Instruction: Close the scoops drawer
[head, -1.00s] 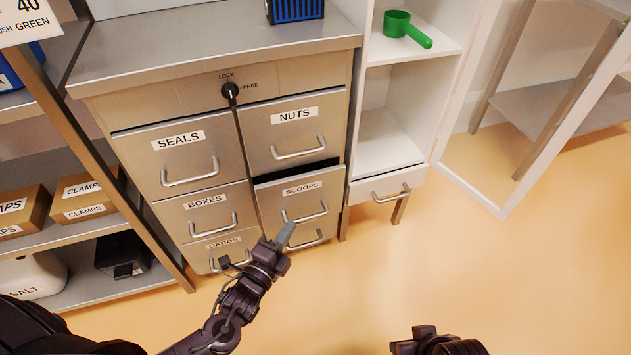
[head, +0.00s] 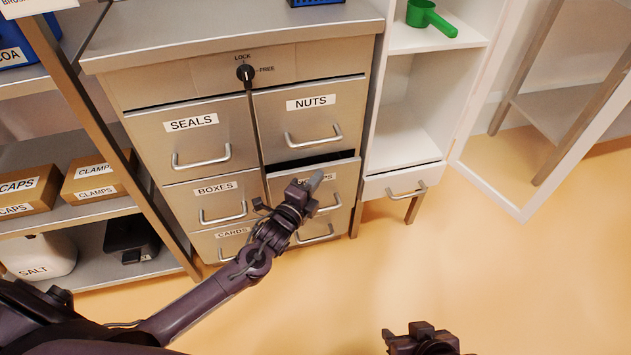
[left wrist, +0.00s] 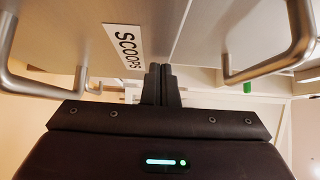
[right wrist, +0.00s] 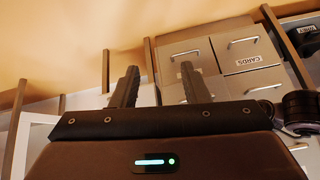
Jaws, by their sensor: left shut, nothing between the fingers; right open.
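The scoops drawer (head: 343,185) is in the right column of the metal cabinet, below the nuts drawer. A dark gap along its top edge shows it stands slightly out. Its SCOOPS label (left wrist: 128,52) is close in the left wrist view, with a handle beside it. My left gripper (head: 314,182) is shut and empty, its fingertips at the front of the scoops drawer and partly covering its label; whether they touch is unclear. My right gripper (right wrist: 158,88) is open and empty, low over the floor; it also shows in the head view (head: 405,338).
The nuts drawer (head: 312,125), seals drawer (head: 195,140) and boxes drawer (head: 213,205) look shut. A lock knob (head: 245,73) sits above them. A white shelf unit (head: 405,130) with a green scoop (head: 430,17) stands right. The floor in front is clear.

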